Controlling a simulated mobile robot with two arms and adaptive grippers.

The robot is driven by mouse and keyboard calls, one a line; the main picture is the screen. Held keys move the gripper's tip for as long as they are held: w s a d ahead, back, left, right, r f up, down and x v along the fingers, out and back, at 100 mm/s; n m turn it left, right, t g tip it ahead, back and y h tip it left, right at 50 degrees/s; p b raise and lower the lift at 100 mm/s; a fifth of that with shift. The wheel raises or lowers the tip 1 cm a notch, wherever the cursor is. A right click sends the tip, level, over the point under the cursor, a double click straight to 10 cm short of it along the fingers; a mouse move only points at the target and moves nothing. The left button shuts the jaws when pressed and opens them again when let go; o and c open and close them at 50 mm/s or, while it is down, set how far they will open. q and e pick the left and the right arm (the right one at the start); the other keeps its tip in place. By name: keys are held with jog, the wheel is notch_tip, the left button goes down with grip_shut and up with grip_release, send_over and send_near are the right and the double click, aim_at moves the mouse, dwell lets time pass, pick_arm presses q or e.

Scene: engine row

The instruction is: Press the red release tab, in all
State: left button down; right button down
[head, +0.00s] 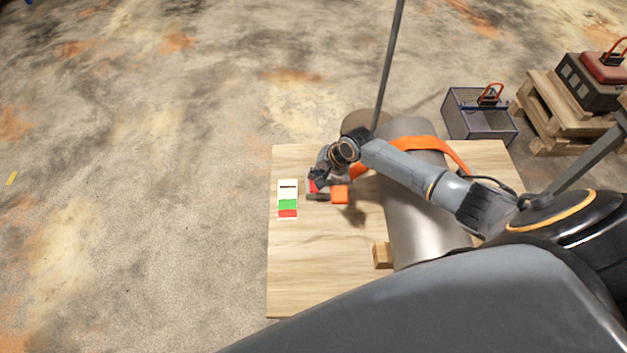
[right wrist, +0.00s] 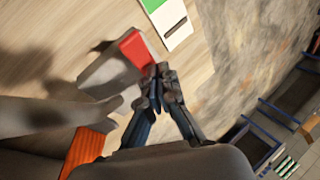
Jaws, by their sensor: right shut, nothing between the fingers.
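The red release tab (head: 313,186) shows in part beside my right gripper (head: 321,174) over the left part of the wooden table. In the right wrist view the red tab (right wrist: 136,49) sits at the end of a grey body (right wrist: 108,72), close to a white card. My right gripper (right wrist: 160,77) is shut and empty, its fingertips right beside the tab's lower edge; I cannot tell whether they touch it. An orange block (head: 340,194) lies beside the tab in the head view. My left gripper is not in view.
The card (head: 288,191) has white, green and red bands. A large metal cylinder (head: 420,225) with an orange strap (head: 408,143) lies on the table (head: 320,275) against a wooden block (head: 382,255). A crate (head: 482,120) and pallet (head: 556,112) stand behind right. The left floor is clear.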

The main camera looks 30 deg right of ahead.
jog(key=shift+w+d+r, duration=0.1)
jog(key=shift+r, duration=0.2)
jog(key=r+p, duration=0.1)
jog(key=w+r+p, duration=0.1)
jog(key=r, duration=0.1)
jog(key=r+p, duration=0.1)
jog(key=shift+w+d+r, duration=0.25)
jog(key=shift+w+d, duration=0.15)
dwell(0.8)
